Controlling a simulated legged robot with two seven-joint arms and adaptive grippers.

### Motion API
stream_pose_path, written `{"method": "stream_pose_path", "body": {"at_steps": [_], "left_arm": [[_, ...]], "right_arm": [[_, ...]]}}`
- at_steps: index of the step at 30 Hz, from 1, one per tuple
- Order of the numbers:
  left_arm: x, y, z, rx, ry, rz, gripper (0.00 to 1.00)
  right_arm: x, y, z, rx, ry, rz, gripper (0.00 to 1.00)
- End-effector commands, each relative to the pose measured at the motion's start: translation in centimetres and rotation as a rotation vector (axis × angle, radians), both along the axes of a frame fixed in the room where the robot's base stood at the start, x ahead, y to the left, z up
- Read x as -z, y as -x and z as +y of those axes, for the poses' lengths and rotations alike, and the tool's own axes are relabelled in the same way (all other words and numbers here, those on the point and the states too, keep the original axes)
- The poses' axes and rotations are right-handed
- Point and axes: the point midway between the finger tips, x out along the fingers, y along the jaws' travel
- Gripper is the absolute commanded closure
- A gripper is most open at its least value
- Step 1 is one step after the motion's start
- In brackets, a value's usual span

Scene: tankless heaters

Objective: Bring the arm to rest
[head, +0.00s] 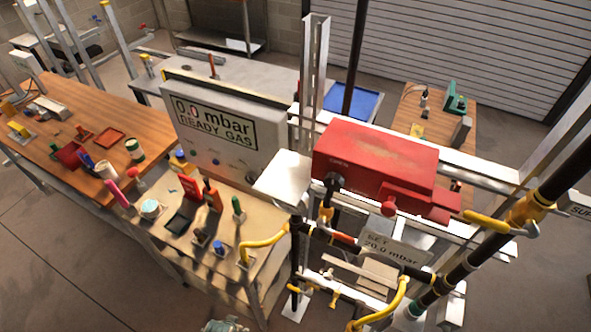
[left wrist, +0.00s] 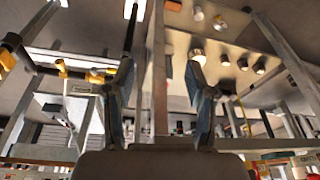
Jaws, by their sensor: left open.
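In the left wrist view my left gripper (left wrist: 160,82) is open. Its two bluish-grey fingers stand apart with nothing held between them. A pale metal post shows behind the gap; I cannot tell how far off it is. I cannot make out the left gripper for sure in the head view. My right gripper shows in neither view. In the head view a red gas regulator box (head: 375,160) is mounted on a metal frame, with a black pipe (head: 480,250) and yellow fittings to its right and below.
A grey panel (head: 222,140) reads "0.0 mbar READY GAS". Below it a bench (head: 175,238) carries several small tools. A wooden table (head: 100,100) with trays and cups stands at left. A "SET 20.0 mbar" sign (head: 392,248) hangs under the red box. Bare floor (head: 50,250) lies at lower left.

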Motion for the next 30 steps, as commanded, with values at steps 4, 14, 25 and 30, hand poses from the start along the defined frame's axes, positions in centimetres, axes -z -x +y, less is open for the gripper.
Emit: {"method": "stream_pose_path", "body": {"at_steps": [4, 14, 25, 30], "left_arm": [[6.1, 0.4, -0.3, 0.005, -0.002, 0.029, 0.44], [25.5, 8.1, 0.9, 0.023, -0.008, 0.115, 0.44], [34.6, 20.1, 2.9, 0.04, -0.018, 0.176, 0.44], [34.9, 20.8, 3.1, 0.041, -0.019, 0.178, 0.44]], "right_arm": [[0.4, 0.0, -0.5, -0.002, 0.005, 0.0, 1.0], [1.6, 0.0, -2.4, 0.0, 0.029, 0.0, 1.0], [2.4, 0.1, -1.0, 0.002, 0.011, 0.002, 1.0], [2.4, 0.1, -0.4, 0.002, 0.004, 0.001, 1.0]]}}
